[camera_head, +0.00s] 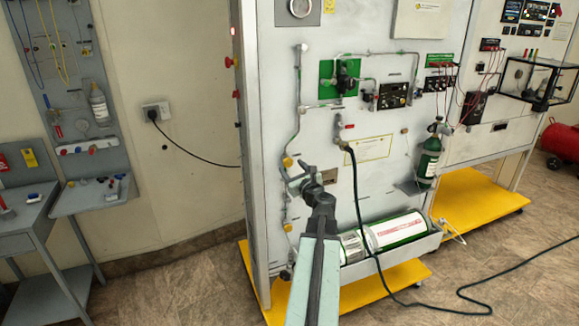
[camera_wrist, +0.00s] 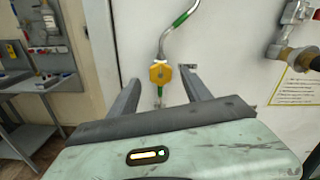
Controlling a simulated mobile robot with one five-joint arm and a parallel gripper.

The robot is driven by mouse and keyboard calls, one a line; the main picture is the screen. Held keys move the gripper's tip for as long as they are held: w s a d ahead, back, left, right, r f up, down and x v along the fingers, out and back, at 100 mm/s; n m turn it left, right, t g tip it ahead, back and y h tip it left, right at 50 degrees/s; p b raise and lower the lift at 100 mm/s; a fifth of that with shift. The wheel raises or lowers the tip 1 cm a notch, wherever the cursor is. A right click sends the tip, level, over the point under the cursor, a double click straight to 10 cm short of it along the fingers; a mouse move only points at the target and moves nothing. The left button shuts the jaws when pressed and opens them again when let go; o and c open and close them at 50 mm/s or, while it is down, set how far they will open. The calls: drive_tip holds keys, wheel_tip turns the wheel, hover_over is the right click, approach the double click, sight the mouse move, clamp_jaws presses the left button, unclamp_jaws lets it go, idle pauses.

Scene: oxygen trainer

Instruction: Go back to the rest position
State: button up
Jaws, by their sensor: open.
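My gripper (camera_wrist: 164,105) is open in the wrist view, with its two grey fingers spread apart and nothing held between them. A yellow fitting (camera_wrist: 160,73) on a pipe of the white panel shows between and beyond the fingers. I cannot tell how far the fingertips are from the panel. In the head view my arm reaches up from the bottom centre, and my gripper (camera_head: 300,180) is in front of the left part of the trainer panel (camera_head: 275,120), close to the pipe with yellow fittings (camera_head: 288,162).
A green and white cylinder (camera_head: 395,230) lies in a tray at the panel's foot. A black hose (camera_head: 358,200) hangs from the panel and runs across the floor. Yellow bases (camera_head: 385,283) stick out below. A grey workbench (camera_head: 30,215) stands at left, with open floor between.

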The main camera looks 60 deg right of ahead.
drive_tip(key=v, duration=0.4)
drive_tip(key=shift+s+a, duration=0.2)
drive_tip(key=shift+s, duration=0.05)
